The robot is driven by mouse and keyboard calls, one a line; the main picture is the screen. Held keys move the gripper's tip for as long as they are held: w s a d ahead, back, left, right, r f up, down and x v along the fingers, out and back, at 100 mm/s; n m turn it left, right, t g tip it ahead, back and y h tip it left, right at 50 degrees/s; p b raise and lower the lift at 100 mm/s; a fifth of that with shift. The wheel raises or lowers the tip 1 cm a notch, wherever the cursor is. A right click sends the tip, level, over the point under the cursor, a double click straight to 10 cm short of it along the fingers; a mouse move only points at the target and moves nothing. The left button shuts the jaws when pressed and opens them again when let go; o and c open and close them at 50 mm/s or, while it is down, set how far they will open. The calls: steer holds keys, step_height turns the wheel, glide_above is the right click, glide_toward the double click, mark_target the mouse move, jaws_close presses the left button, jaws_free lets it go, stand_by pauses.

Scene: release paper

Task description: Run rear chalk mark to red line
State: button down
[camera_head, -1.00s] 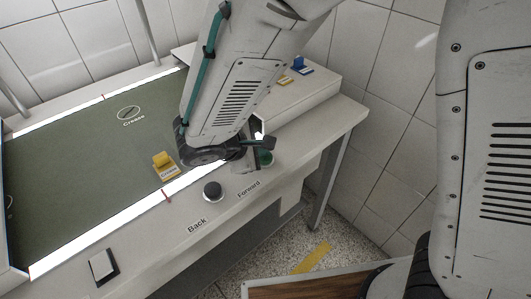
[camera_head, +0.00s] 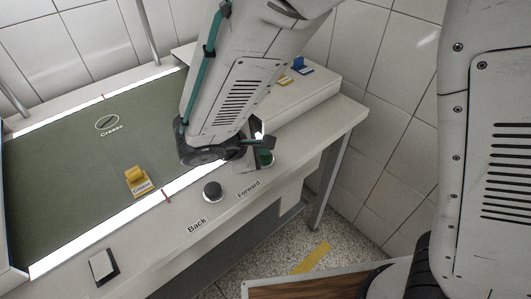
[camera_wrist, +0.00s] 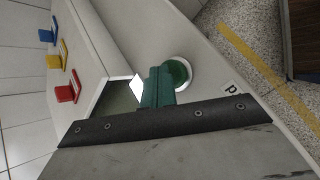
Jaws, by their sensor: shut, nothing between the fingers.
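On the dark green sheet (camera_head: 60,165), an oval chalk mark (camera_head: 107,122) labelled "Crease" lies near the far edge. Red ticks show on the light strips, one at the far side (camera_head: 104,97) and one at the near side (camera_head: 167,196). The mark lies slightly left of the line joining them. A yellow block (camera_head: 137,180) with a label sits on the sheet, also left of that line. My gripper (camera_wrist: 156,84) is shut and empty beside the round green button (camera_wrist: 178,73), close to "Forward"; I cannot tell if it touches. The button also shows in the head view (camera_head: 266,158).
A black round button (camera_head: 212,191) stands near "Back". A rocker switch (camera_head: 102,265) is on the near left ledge. Red (camera_wrist: 65,93), yellow (camera_wrist: 55,62) and blue (camera_wrist: 46,36) tabbed pieces stand on the white box (camera_wrist: 84,45).

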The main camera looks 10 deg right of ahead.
mark_target(261, 158)
steer(key=shift+r, duration=0.85)
steer(key=shift+r, duration=2.5)
steer(key=s+d+r+m+g+y, duration=0.2)
steer(key=s+d+r+m, duration=0.3)
steer(key=s+d+m, duration=0.3)
steer(key=s+d+r+m+g+y, duration=0.2)
steer(key=s+d+r+m+y, duration=0.3)
steer(key=s+d+m, duration=0.4)
steer(key=s+d, duration=0.1)
steer(key=d, duration=0.4)
steer(key=shift+s+r+g, duration=0.3)
steer(key=shift+s+r, duration=0.05)
